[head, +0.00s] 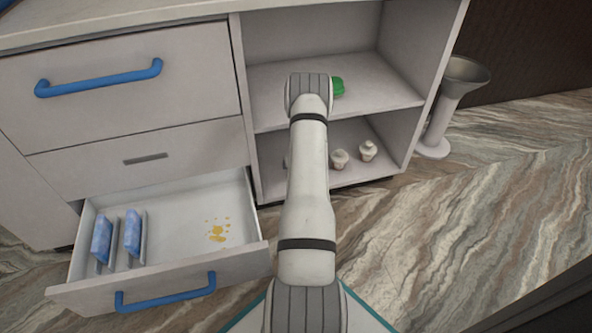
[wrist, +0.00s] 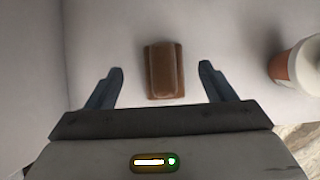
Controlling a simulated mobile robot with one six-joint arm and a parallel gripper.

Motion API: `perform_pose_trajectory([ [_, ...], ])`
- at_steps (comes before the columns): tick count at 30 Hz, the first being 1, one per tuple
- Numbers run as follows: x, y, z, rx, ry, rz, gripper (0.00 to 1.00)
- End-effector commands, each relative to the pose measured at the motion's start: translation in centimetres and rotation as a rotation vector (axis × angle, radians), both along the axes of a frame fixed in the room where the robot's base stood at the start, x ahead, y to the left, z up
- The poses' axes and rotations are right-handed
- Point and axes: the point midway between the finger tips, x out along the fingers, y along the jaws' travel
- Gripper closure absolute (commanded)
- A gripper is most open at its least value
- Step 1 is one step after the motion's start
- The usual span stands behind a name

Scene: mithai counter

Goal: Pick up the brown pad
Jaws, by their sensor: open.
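The brown pad (wrist: 164,70) lies on a pale surface in the wrist view. It is a small block with a raised ridge along its length. My gripper (wrist: 160,76) is open, with one finger on each side of the pad and a gap on both sides. The fingertips are about level with the pad's middle in the picture; I cannot tell how far above the surface they are. In the head view my arm covers the gripper and the pad.
A white and brown container (wrist: 304,66) stands to the right in the wrist view. In the head view, a shelf unit holds a green item (head: 338,88) above and small pale pots (head: 368,151) below. An open drawer (head: 190,262) holds blue packets (head: 132,232) and a yellow spill (head: 217,231).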

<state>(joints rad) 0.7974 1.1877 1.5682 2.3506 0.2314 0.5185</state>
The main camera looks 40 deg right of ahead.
Motion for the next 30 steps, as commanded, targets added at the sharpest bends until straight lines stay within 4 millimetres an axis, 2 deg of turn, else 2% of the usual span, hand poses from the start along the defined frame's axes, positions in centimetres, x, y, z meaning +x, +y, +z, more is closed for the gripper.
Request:
perform_pose_trajectory([
  [6, 1.1, -1.1, -3.2, 0.0, 0.001, -0.004, 0.24],
  [9, 1.7, -1.4, -4.0, -0.001, 0.0, -0.004, 0.24],
  [18, 1.9, -1.7, -4.3, 0.0, 0.001, -0.007, 0.24],
  [30, 1.9, -1.7, -4.3, 0.0, 0.001, -0.007, 0.56],
])
